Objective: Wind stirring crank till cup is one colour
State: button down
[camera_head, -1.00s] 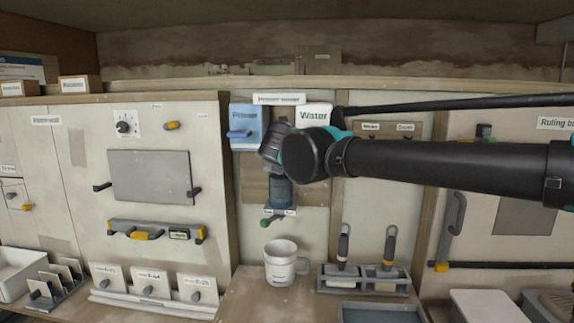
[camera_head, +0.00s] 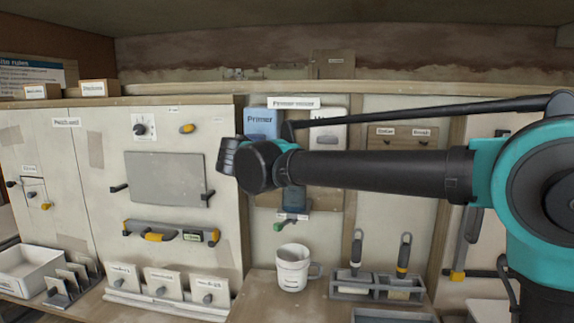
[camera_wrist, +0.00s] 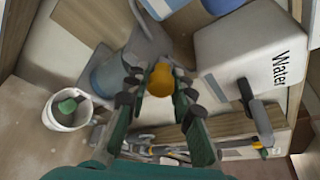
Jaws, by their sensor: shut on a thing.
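The mixer cup is a blue-grey see-through vessel (camera_head: 293,199) under the "Primer mixer" sign, partly behind my arm in the head view. It also shows left of my fingers in the wrist view (camera_wrist: 108,76). Its contents look blue-grey; I cannot tell whether the colour is even. The crank's round orange knob (camera_wrist: 160,80) sits between my fingertips. My gripper (camera_wrist: 159,84) is shut on it. In the head view my wrist hides the fingers and knob. A green tap handle (camera_head: 279,227) is below the cup.
A white mug (camera_head: 292,270) stands on the bench below the tap. The blue Primer box (camera_head: 262,122) and white Water box (camera_wrist: 250,65), with a lever, hang close by. Two tools in a grey holder (camera_head: 378,288) are right of the mug. A level (camera_head: 170,232) hangs left.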

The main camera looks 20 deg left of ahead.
jog(key=shift+a+f+n+t+h, duration=0.2)
jog(key=shift+a+n+t+h, duration=0.15)
jog(key=shift+n, duration=0.4)
jog(key=shift+a+f+n+t+h, duration=0.25)
jog(key=shift+n+h, duration=0.1)
jog(key=shift+n, duration=0.4)
jog(key=shift+r, duration=0.1)
jog(key=c, duration=1.3)
grip_release()
jog(key=shift+s, duration=0.15)
jog(key=v, duration=1.1)
jog(key=shift+s, duration=0.4)
